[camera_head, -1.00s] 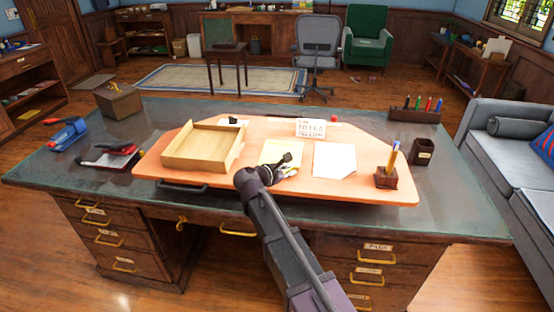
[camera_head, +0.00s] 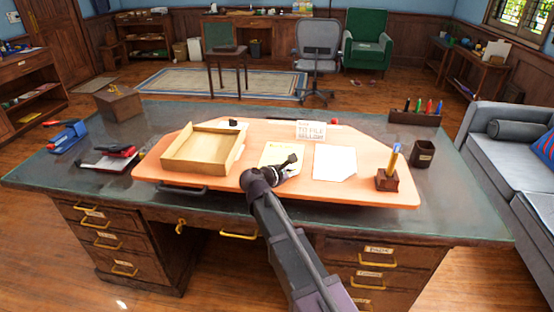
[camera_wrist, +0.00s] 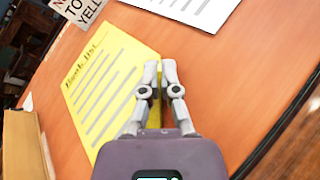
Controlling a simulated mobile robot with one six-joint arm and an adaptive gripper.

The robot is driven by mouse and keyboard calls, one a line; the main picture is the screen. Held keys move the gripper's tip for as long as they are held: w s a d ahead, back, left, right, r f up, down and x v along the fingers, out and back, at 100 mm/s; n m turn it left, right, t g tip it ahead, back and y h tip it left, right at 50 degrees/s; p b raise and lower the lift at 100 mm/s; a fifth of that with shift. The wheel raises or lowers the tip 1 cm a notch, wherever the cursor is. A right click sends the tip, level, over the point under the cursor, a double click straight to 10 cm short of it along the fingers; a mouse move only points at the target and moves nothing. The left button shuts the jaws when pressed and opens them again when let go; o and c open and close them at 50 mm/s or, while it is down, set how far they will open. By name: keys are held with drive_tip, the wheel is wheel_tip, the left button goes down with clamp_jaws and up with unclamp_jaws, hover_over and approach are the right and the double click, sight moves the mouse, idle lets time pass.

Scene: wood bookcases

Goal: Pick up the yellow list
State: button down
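The yellow list (camera_head: 270,153) lies on the orange desk pad, left of a white sheet. In the wrist view the yellow list (camera_wrist: 106,82) shows its title and ruled lines. My gripper (camera_head: 292,158) is over the list's right edge. In the wrist view my gripper's (camera_wrist: 160,68) fingertips are together at that edge, with yellow paper showing between the fingers. It looks shut on the paper's edge, though the exact contact is partly hidden. The rest of the list looks flat on the pad.
A white sheet (camera_head: 334,163) lies to the right. A wooden tray (camera_head: 170,165) is left, a lettered sign (camera_head: 310,131) behind, and a pencil holder (camera_head: 387,180) at the pad's right.

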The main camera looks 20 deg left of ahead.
drive_tip(key=shift+r, duration=0.15)
idle(0.3)
wheel_tip(320, 180, up, 3)
drive_tip(key=p, duration=0.3)
drive_tip(key=shift+r+p, duration=0.15)
drive_tip(key=shift+p, duration=0.2)
drive_tip(key=s+a+r+p, duration=0.1)
drive_tip(key=s+a, duration=0.9)
drive_tip(key=s, duration=0.2)
drive_tip(key=shift+s+r, duration=0.2)
wheel_tip(320, 180, up, 9)
drive_tip(key=p, duration=0.9)
drive_tip(key=shift+w, duration=0.15)
drive_tip(key=shift+a+r, duration=0.1)
